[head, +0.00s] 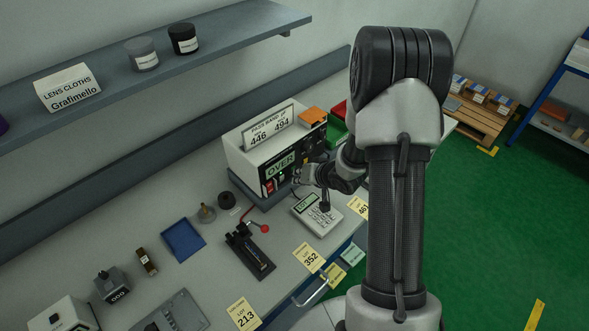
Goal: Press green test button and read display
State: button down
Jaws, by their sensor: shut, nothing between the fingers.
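The tester is a white box (247,160) with a dark front panel at the back right of the bench. Its green-lit display (281,167) reads "OVER". A red control (269,187) shows below the display. A card (267,131) on top reads "PASS BAND" with 446 and 494. My gripper (299,178) is shut and empty, close in front of the panel's lower part. The green test button cannot be clearly made out beside the gripper. I cannot tell whether the fingertips touch the panel.
A keypad unit (317,213) with a small screen lies just below my gripper. A black fixture with a red-knobbed lever (250,252) stands left of it. A blue tray (183,240) lies further left. A shelf (215,43) hangs above the bench.

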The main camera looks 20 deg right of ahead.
jog(key=shift+s+d, duration=0.25)
jog(key=shift+s, duration=0.45)
jog(key=shift+s+d+p, duration=0.15)
jog(key=shift+s+d, duration=0.15)
jog(key=shift+s, duration=0.5)
jog(key=shift+s+d+p, duration=0.1)
jog(key=shift+s+d, duration=0.15)
jog(key=shift+s, duration=0.55)
jog(key=shift+s+d+p, duration=0.15)
jog(key=shift+s+d, duration=0.15)
jog(key=shift+s, duration=0.5)
jog(key=s+a+r+n+g+h+b, duration=0.1)
jog(key=s+r+h, duration=0.1)
jog(key=r, duration=0.7)
jog(key=s+r+n+g+h+b, duration=0.1)
jog(key=s+r+h, duration=0.15)
jog(key=r, duration=0.65)
jog(key=s+a+r+n+g+y+b, duration=0.1)
jog(key=s+a+r, duration=0.2)
jog(key=s+a, duration=0.3)
jog(key=s+a+r+n+g+y+b, duration=0.1)
jog(key=s+a+r, duration=0.2)
jog(key=s+a, duration=0.4)
jog(key=s, duration=0.5)
jog(key=shift+s+n, duration=0.3)
jog(key=shift+s, duration=0.1)
